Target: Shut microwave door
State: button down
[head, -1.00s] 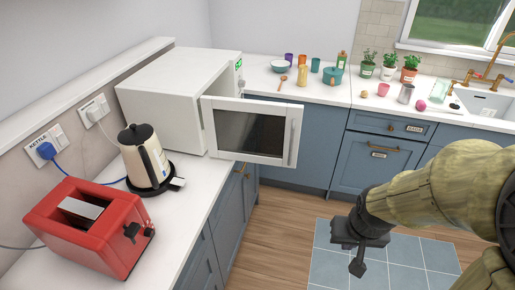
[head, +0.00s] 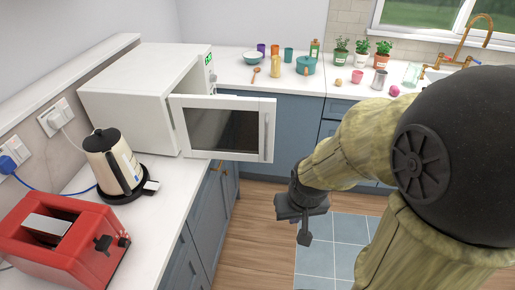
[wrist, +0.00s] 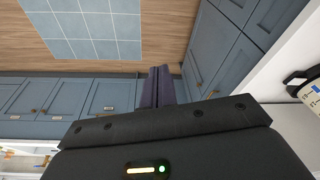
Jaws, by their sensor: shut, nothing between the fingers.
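The white microwave (head: 150,98) stands on the left counter against the wall. Its door (head: 228,130) is open and sticks out to the right, over the counter's edge, with its dark window and a vertical handle (head: 267,135) at the free end. My gripper (head: 304,238) hangs over the floor to the right of the door and lower than it, apart from it. In the wrist view my gripper's fingers (wrist: 159,86) are together with nothing between them. The microwave and its door are not seen in the wrist view.
A kettle (head: 117,165) and a red toaster (head: 68,240) stand on the left counter. Cups, a teal pot (head: 305,65) and potted plants (head: 362,50) line the back counter. Blue cabinets (wrist: 225,55) border the open floor; a blue-grey tiled patch (head: 335,245) lies below my gripper.

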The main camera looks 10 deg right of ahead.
jog(key=w+a+f+m+t+h+b, duration=0.15)
jog(key=w+a+t, duration=0.3)
jog(key=w, duration=0.65)
jog(key=w+a+m+t+h+b, duration=0.1)
jog(key=w+a+m+t+b, duration=0.4)
jog(key=w, duration=0.6)
jog(key=s+a+m+h, duration=0.3)
jog(key=s+a+h, duration=0.1)
jog(key=h, duration=0.7)
jog(key=shift+a+f, duration=0.2)
jog(key=shift+a, duration=0.65)
jog(key=shift+w+d, duration=0.1)
jog(key=p+x, duration=0.1)
jog(key=x, duration=1.3)
jog(key=shift+p, duration=0.4)
jog(key=shift+f, duration=0.1)
